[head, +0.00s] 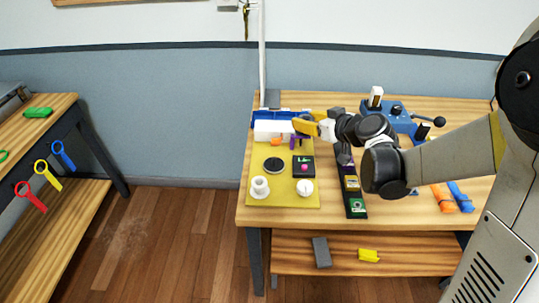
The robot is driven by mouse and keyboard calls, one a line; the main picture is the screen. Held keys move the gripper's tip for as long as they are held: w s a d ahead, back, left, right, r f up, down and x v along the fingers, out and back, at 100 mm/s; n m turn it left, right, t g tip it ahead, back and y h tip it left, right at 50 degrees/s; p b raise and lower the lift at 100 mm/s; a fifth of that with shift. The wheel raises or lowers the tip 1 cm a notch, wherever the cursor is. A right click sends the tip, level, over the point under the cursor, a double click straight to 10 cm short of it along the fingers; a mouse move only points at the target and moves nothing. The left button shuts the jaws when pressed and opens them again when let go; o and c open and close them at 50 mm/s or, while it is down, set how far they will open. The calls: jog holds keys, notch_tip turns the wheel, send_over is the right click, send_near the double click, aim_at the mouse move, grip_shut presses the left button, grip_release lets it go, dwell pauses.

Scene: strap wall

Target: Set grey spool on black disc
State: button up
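A pale, off-white to light grey spool-shaped piece (260,188) stands upright at the front left of a yellow mat (284,194); it is the only spool shape I can make out. The black disc (273,165) lies flat on the mat, just behind and right of the spool, with bare mat between them; nothing is on it. My gripper (306,127) is above the back right of the mat, behind and right of the disc, apart from both. A yellow piece shows at its end; whether it is a finger or a held object is unclear.
A black block with a pink knob (304,168) and a round white piece (305,187) stand on the mat's right side. A white box (272,130) is at the back. A dark strip (352,190) with coloured squares lies right of the mat. A blue fixture (397,116) stands behind my arm.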

jog(key=b, duration=0.3)
send_over(274, 158)
notch_tip(274, 158, down, 6)
jog(key=shift+r, duration=0.1)
jog(key=shift+f+b, duration=1.2)
jog(key=shift+f, duration=0.75)
jog(key=shift+f+b, duration=0.55)
jog(key=shift+b, duration=0.05)
jog(key=shift+f, duration=0.1)
jog(key=o, duration=1.1)
jog(key=shift+r, duration=0.2)
